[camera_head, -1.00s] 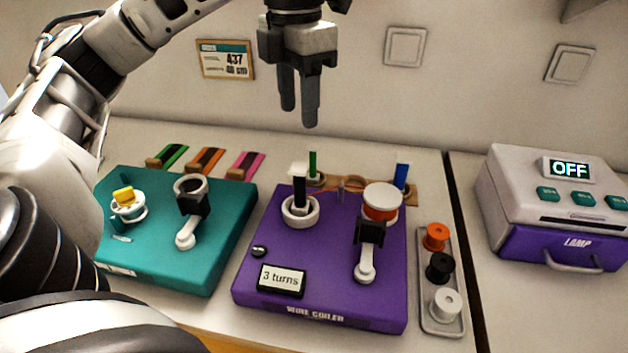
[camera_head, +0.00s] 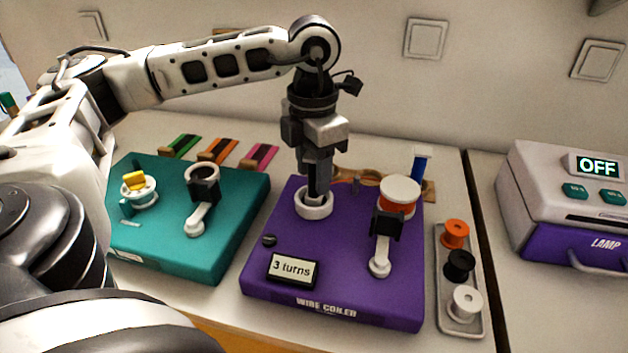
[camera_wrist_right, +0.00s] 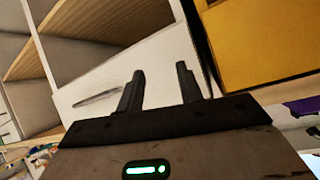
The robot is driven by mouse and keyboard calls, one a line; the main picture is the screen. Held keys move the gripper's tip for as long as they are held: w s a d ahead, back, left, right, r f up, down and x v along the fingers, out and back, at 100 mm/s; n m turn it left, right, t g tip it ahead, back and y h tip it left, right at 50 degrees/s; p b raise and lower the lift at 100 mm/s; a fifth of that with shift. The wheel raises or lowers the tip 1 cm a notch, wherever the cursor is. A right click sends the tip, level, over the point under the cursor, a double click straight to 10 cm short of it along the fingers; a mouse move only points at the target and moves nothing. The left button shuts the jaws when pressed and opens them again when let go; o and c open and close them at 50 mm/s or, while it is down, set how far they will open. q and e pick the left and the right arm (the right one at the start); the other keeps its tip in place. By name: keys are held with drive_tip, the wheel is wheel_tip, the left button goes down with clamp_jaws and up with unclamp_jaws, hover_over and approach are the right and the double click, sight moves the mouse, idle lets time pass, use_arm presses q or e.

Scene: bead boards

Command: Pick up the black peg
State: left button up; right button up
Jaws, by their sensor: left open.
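The black peg (camera_head: 314,186) stands upright in a white ring (camera_head: 314,207) on the purple wire coiler (camera_head: 345,290). In the head view my left gripper (camera_head: 318,184) points straight down over the peg, its open fingers at the peg's height. The fingers hide most of the peg, including its white top, and I cannot tell whether they touch it. In the right wrist view my right gripper (camera_wrist_right: 160,92) is open, with nothing between its fingers.
The coiler's crank (camera_head: 383,245) and orange spool (camera_head: 399,199) stand right of the peg. A blue peg (camera_head: 419,165) is behind. The teal board (camera_head: 160,245) lies left. A tray (camera_head: 472,323) of spools and the lamp box (camera_head: 560,195) are at right.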

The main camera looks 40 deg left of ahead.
use_arm(q)
drive_tip(key=shift+f, duration=0.65)
drive_tip(key=c, duration=0.7)
drive_tip(key=shift+o, duration=0.2)
